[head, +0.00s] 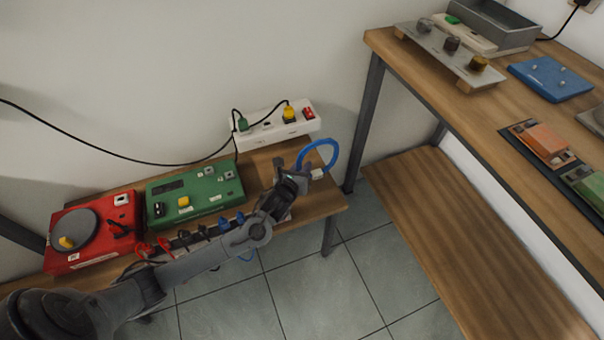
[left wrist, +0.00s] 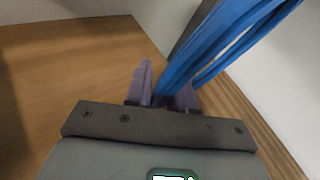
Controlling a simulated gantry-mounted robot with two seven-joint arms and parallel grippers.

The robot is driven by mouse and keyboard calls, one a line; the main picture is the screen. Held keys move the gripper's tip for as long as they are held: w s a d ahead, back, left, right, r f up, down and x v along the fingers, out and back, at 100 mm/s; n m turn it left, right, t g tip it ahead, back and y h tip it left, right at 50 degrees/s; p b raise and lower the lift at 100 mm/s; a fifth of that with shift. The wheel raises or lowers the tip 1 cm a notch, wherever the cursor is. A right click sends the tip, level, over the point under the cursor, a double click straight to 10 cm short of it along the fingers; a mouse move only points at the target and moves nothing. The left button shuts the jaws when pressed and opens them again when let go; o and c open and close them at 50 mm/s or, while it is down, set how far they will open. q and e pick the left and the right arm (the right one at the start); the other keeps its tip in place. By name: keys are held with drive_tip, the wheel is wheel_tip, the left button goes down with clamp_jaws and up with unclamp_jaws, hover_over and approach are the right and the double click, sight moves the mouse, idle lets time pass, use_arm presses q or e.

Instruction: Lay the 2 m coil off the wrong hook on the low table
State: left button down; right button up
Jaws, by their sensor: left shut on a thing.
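The blue coil (head: 330,146) is a looped cable with a small white tag at its lower edge. My left gripper (head: 298,178) is shut on the coil, which stands up from the jaws above the right end of the low wooden table (head: 328,202). In the left wrist view, blue strands (left wrist: 207,48) pass between the fingers of the left gripper (left wrist: 165,95), with wood behind them. I cannot tell whether the coil touches the table. Red, black and blue leads hang along the table's front edge, partly behind my arm. My right gripper is out of view.
A red turntable-like unit (head: 92,236) and a green box (head: 195,194) stand on the low table. A white power strip (head: 277,128) with plugged cords is behind. At right are a lower wooden shelf (head: 470,240), bare, and a higher worktop (head: 470,105) with several devices.

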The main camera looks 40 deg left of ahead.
use_arm(q)
drive_tip(key=shift+f, duration=0.75)
drive_tip(key=shift+d+r, duration=0.1)
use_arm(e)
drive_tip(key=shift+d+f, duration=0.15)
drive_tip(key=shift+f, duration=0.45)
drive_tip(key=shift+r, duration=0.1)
use_arm(q)
drive_tip(key=c, duration=1)
unclamp_jaws()
drive_tip(key=shift+f, duration=0.2)
drive_tip(key=shift+o, duration=0.2)
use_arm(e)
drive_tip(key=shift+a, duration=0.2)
